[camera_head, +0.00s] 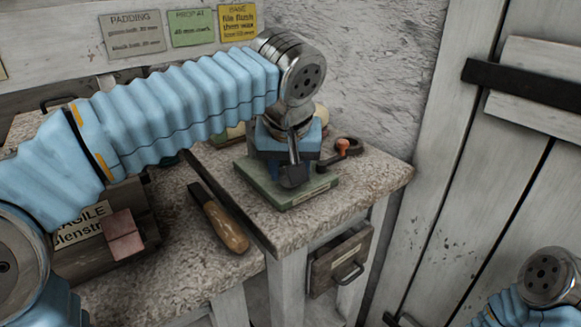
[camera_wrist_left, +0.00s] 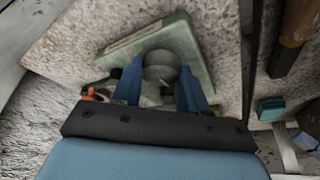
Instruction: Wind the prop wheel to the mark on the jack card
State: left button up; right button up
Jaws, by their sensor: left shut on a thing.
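My left gripper (camera_head: 289,152) reaches down over the green base plate (camera_head: 312,192) near the right end of the stone-topped bench. Its blue fingers (camera_wrist_left: 160,88) stand either side of a grey rounded piece (camera_wrist_left: 160,64), which looks like the prop wheel, and are shut on it. In the wrist view the green plate (camera_wrist_left: 190,42) lies beneath it. The gripper hides much of the prop in the head view, and no wheel marking is readable. A green wall card (camera_head: 191,28) reads "PROP AT" with a line that seems to say 40 mm mark. My right gripper is out of view.
A wooden-handled tool (camera_head: 225,225) lies left of the plate. A dark ring-shaped tool with an orange knob (camera_head: 343,146) lies close behind right. A crate marked FRAGILE (camera_head: 80,235) and a pink block (camera_head: 124,235) are at left. The bench's front right corner is clear.

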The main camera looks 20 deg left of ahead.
pick_arm(q)
jog(key=m+h, duration=0.1)
jog(key=m, duration=0.3)
jog(key=shift+a+m+h, duration=0.1)
jog(key=shift+m+h, duration=0.2)
jog(key=shift+h, duration=0.1)
dwell(0.4)
jog(key=o, duration=1.1)
jog(key=shift+c, duration=0.2)
jog(key=shift+a+r, duration=0.1)
jog(key=shift+r, duration=0.05)
